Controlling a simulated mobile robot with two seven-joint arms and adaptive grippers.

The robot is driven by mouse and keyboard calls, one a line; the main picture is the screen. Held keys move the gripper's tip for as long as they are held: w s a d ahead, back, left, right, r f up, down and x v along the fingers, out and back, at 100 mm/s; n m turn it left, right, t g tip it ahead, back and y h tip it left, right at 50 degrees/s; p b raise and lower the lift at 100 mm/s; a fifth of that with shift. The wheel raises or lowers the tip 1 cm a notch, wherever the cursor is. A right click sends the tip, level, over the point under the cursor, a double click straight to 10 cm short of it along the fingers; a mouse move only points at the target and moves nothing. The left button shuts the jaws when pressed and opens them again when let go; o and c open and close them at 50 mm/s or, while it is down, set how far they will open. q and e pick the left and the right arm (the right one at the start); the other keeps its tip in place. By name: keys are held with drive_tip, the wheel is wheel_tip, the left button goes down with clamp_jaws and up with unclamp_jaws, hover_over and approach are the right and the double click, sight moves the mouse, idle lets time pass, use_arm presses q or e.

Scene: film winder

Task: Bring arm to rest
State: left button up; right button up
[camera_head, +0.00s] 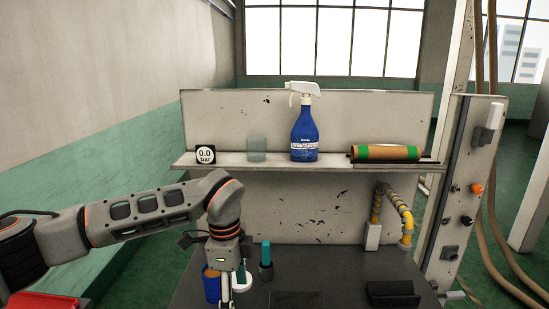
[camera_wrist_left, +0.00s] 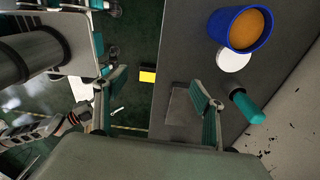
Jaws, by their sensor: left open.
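My left arm (camera_head: 145,213) comes in from the left, bends at the wrist and points down over the dark worktable. Its gripper (camera_head: 230,293) hangs beside a blue cup (camera_head: 211,288), partly in front of it. In the left wrist view my left gripper (camera_wrist_left: 160,88) has its two fingers spread with nothing between them. The blue cup (camera_wrist_left: 240,28) with orange-brown contents and a teal-handled item (camera_wrist_left: 246,105) lie to the right of the fingers. My right gripper is in neither view.
A shelf (camera_head: 330,164) behind the worktable (camera_head: 335,265) holds a 0.0 BAR display (camera_head: 205,155), a clear cup (camera_head: 257,149), a blue spray bottle (camera_head: 304,132) and a green-banded roll (camera_head: 387,152). Yellow-banded pipes (camera_head: 405,220) and a black block (camera_head: 392,293) are at right.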

use_arm(q)
drive_tip(key=s+d+f+m+g+h, duration=0.2)
drive_tip(key=s+d+m+h, duration=0.15)
drive_tip(key=s+d, duration=0.35)
drive_tip(key=s+d+f+m+g+h, duration=0.2)
drive_tip(key=s+d+h, duration=0.25)
drive_tip(key=d, duration=0.35)
drive_tip(key=s+d+r+h, duration=0.4)
drive_tip(key=d+r+h, duration=0.4)
drive_tip(key=r+h, duration=0.2)
drive_tip(key=w+a+f+n+t, duration=0.2)
drive_tip(key=w+a+n+t, duration=0.7)
drive_tip(key=t, duration=0.6)
drive_tip(key=w+a+f+n+t+y, duration=0.2)
drive_tip(key=a+f+n+t+y, duration=0.4)
drive_tip(key=a+f+n+y, duration=0.4)
drive_tip(key=s+a+f+g+y, duration=0.2)
drive_tip(key=s+a+f, duration=0.3)
drive_tip(key=f, duration=0.2)
drive_tip(key=s+a+f+n+g+y, duration=0.1)
drive_tip(key=s+a+f+g+y, duration=0.1)
drive_tip(key=s+a+f, duration=0.3)
drive_tip(key=s+a+f+g+y, duration=0.1)
drive_tip(key=s+a+f, duration=0.4)
drive_tip(key=f, duration=0.6)
drive_tip(key=shift+s+a+f+g+y, duration=0.15)
drive_tip(key=shift+a+g+y, duration=0.05)
drive_tip(key=shift+g+y, duration=0.25)
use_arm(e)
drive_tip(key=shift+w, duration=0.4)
